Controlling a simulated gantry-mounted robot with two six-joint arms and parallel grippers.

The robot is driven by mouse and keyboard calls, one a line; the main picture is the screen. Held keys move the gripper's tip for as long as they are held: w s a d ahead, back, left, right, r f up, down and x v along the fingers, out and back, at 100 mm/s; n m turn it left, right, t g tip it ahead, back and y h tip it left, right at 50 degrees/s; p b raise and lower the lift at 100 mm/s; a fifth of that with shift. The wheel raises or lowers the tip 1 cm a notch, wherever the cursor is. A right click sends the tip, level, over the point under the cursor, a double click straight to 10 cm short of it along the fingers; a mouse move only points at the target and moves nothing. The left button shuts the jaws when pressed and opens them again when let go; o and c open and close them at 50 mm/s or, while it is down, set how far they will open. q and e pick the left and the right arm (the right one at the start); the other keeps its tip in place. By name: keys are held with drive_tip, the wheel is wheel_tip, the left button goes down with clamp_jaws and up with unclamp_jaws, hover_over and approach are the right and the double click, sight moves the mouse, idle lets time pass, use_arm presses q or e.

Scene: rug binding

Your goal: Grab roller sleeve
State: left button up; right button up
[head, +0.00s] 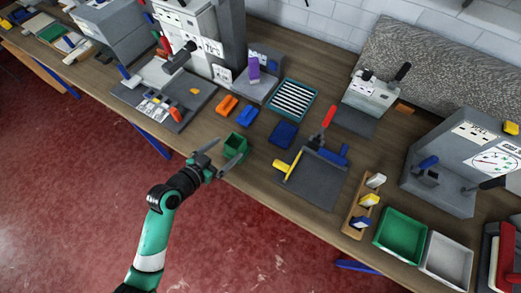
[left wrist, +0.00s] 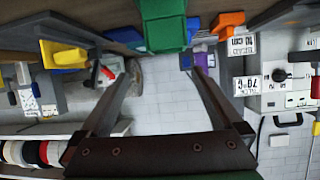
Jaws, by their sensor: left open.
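No object is plainly marked as the roller sleeve. A purple upright piece (head: 253,67), roughly cylindrical, stands on a grey stand by the tall machine; I cannot tell if it is the sleeve. It also shows in the left wrist view (left wrist: 204,60). My left gripper (head: 230,149) is open at the bench's front edge, its fingers wide apart. A small green open box (head: 236,144) lies just at the fingertips in the head view. In the left wrist view the green box (left wrist: 163,24) shows beyond the gap between the fingers (left wrist: 163,67). My right gripper is out of view.
Orange blocks (head: 227,104), a blue tray (head: 284,134) and a slotted teal tray (head: 292,98) lie near the green box. A grey board (head: 312,185) with red, yellow and blue handles is to the right. Green (head: 400,236) and grey bins (head: 447,260) are farther right.

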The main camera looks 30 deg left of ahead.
sight(236, 146)
use_arm(q)
drive_tip(key=s+a+f+n+g+p, duration=0.1)
drive_tip(key=s+a+f, duration=0.1)
drive_tip(key=s, duration=0.1)
drive_tip(key=shift+y, duration=0.3)
drive_tip(key=x, duration=0.3)
drive_tip(key=b+x, duration=0.1)
drive_tip(key=x, duration=0.2)
drive_tip(key=shift+d, duration=0.25)
drive_tip(key=x, duration=0.2)
drive_tip(key=b+x, duration=0.1)
drive_tip(key=x, duration=0.2)
drive_tip(key=shift+d+f+b, duration=0.25)
drive_tip(key=shift+f+b, duration=0.05)
drive_tip(key=shift+s+r, duration=0.1)
clamp_jaws()
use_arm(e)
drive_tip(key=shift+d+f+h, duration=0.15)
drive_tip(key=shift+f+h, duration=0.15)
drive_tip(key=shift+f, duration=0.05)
use_arm(q)
drive_tip(key=shift+r, duration=0.1)
